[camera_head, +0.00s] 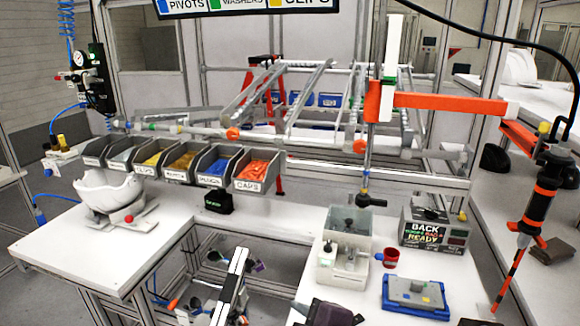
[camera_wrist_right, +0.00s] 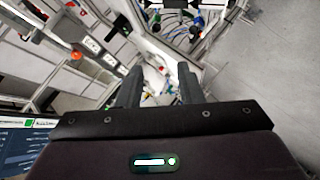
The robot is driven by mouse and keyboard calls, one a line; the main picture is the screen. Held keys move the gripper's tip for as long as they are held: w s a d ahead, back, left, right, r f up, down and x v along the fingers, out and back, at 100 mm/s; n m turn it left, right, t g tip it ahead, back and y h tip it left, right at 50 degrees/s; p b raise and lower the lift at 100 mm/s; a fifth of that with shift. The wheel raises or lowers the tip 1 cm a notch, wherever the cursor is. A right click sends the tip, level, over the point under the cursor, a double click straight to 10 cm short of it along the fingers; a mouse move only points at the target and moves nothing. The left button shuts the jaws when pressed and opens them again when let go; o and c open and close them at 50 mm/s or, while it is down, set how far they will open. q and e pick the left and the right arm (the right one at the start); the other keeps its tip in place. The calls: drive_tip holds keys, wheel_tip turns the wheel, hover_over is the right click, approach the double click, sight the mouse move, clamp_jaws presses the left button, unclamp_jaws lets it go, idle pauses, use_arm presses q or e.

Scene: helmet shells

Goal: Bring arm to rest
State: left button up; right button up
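My right gripper (camera_wrist_right: 158,78) shows in the right wrist view with its two dark fingers apart and nothing between them. A dark purple part at the bottom edge of the head view looks like its body; its fingers cannot be made out there. My left gripper is not clearly in view. A white helmet shell (camera_head: 108,192) rests on a grey fixture (camera_head: 122,216) on the left worktable, away from the purple part.
Several labelled grey bins (camera_head: 208,165) stand in a row behind the tables. The right table holds a press-like machine (camera_head: 346,250), a red cup (camera_head: 390,258), a blue tray (camera_head: 415,297) and a sign box (camera_head: 436,230). A gap lies between the tables.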

drive_tip(key=s+d+f+m+g+h, duration=0.3)
drive_tip(key=s+d+f+m+g, duration=0.1)
drive_tip(key=s+d+f+m, duration=0.4)
drive_tip(key=s+d+f+m+g+h, duration=0.3)
drive_tip(key=s+d+f+m, duration=0.3)
drive_tip(key=d+f, duration=0.4)
wheel_tip(320, 180, down, 30)
drive_tip(key=s+g, duration=0.1)
drive_tip(key=s+d+f, duration=0.2)
drive_tip(key=s+f, duration=0.7)
drive_tip(key=s+d+f+g+b, duration=0.1)
drive_tip(key=s+d+f, duration=0.1)
drive_tip(key=s+f, duration=0.7)
drive_tip(key=shift+s+g, duration=0.3)
drive_tip(key=shift+s, duration=0.25)
